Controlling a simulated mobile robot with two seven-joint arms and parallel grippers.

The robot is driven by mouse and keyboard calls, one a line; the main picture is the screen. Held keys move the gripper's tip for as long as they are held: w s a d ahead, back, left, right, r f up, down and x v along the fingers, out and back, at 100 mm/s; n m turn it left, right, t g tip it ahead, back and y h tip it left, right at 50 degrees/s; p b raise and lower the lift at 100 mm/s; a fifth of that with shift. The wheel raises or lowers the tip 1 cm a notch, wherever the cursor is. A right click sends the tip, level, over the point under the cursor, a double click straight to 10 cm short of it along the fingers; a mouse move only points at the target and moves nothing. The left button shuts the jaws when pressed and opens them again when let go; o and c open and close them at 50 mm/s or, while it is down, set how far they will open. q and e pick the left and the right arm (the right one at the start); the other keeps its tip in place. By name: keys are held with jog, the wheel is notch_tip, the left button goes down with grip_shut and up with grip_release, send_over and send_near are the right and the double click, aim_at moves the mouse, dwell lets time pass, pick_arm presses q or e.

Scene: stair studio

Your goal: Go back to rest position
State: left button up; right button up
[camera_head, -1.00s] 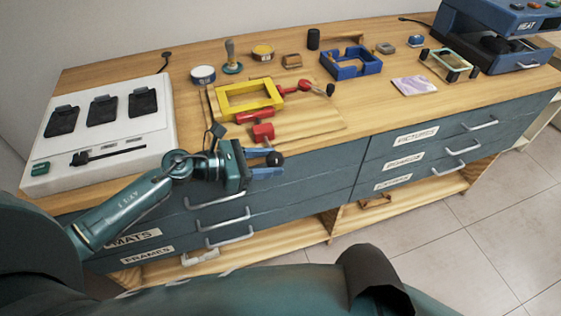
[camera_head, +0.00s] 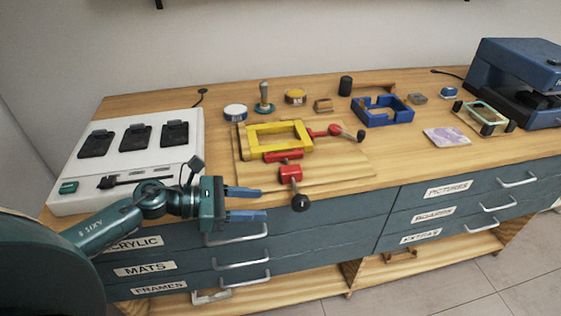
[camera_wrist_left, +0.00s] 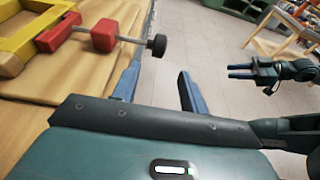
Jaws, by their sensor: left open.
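My left gripper (camera_head: 263,203) is open and empty in front of the bench's front edge, its two blue fingers apart. Its fingers also show in the left wrist view (camera_wrist_left: 160,76), with nothing between them. A black knob (camera_head: 301,202) on a red clamp (camera_head: 290,173) hangs past the bench edge, just right of the fingertips and apart from them. It also shows beyond the fingers in the wrist view (camera_wrist_left: 157,45). A dark two-pronged gripper, seemingly my right one (camera_wrist_left: 240,72), shows at the right of the wrist view; its opening is unclear. It is absent from the head view.
A yellow frame (camera_head: 250,142) lies on a wooden board (camera_head: 345,168). A white tray (camera_head: 69,158) with black pads stands left, a blue jig (camera_head: 404,120) and heat press (camera_head: 519,75) right. Drawers with protruding handles (camera_head: 240,263) lie below.

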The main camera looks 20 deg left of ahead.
pick_arm(q)
jog(key=s+d+f+m+t+y+p, duration=0.1)
jog(key=s+d+f+m+y, duration=0.3)
jog(key=m, duration=1)
jog(key=s+d+f+m+t+y+p, duration=0.1)
jog(key=s+d+f+m+y, duration=0.3)
jog(key=s+f+m, duration=0.4)
jog(key=m+p, duration=0.1)
jog(key=m, duration=0.4)
jog(key=shift+s+d+f+m+y+p, duration=0.15)
jog(key=shift+d+f+m+y+p, duration=0.15)
jog(key=shift+m+y, duration=0.1)
pick_arm(e)
jog(key=shift+s+d+r+m+h, duration=0.1)
jog(key=shift+s+d+m+h, duration=0.15)
jog(key=shift+d+h, duration=0.4)
jog(key=shift+w+d+r, duration=0.1)
